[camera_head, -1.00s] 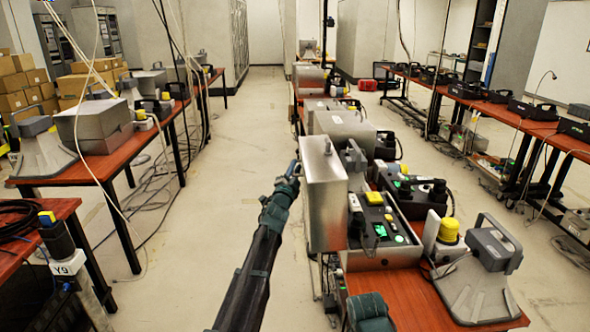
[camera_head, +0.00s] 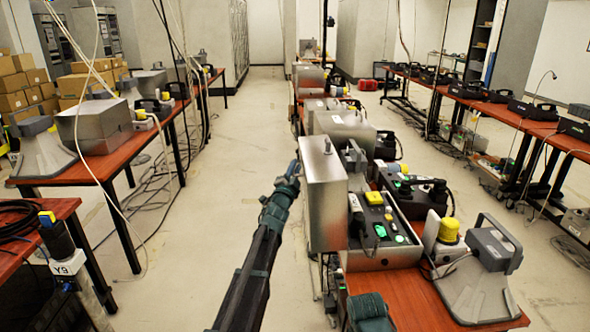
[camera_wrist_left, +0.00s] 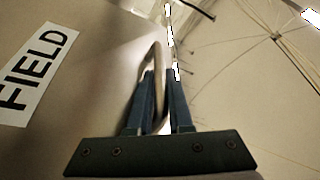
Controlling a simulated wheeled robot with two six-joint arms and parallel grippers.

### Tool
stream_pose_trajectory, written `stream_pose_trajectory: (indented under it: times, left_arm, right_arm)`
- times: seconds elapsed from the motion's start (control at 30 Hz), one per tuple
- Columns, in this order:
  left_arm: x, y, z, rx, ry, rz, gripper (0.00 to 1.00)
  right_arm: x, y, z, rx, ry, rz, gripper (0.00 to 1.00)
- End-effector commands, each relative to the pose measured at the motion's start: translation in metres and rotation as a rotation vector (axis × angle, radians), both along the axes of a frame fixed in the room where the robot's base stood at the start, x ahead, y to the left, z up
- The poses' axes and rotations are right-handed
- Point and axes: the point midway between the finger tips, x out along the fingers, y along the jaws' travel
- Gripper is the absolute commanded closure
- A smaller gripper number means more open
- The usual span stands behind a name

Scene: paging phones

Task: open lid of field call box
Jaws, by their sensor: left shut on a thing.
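The field call box (camera_head: 385,240) sits on the red-brown bench at the right of centre in the head view. Its grey metal lid (camera_head: 325,200) stands upright, swung open at the left side of the box, exposing a panel with a handset, a yellow button and green lights. My left gripper (camera_head: 292,172) is at the lid's left side. In the left wrist view, the lid's outer face (camera_wrist_left: 90,90) carries a FIELD label (camera_wrist_left: 35,75), and the left gripper (camera_wrist_left: 163,78) is shut on a curved metal handle (camera_wrist_left: 157,55).
A grey horn speaker (camera_head: 480,275) and a yellow-capped unit (camera_head: 447,235) stand right of the box. Other metal boxes (camera_head: 345,130) line the bench behind. The floor aisle (camera_head: 215,210) left of the lid is clear; cables hang over the left bench.

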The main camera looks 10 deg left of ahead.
Motion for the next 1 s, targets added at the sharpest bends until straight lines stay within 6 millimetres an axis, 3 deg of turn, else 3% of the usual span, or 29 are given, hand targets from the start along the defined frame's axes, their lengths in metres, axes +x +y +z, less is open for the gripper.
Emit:
stream_pose_trajectory:
  times: [0.67,1.0]
  left_arm:
    - [0.001,-0.006,0.005,0.017,0.004,-0.003,1.0]
    - [0.007,-0.027,0.02,0.096,0.028,-0.005,1.0]
  right_arm:
    - [0.0,0.0,0.006,0.0,0.0,0.0,0.44]
    - [0.0,0.0,0.027,0.0,0.0,0.0,0.44]
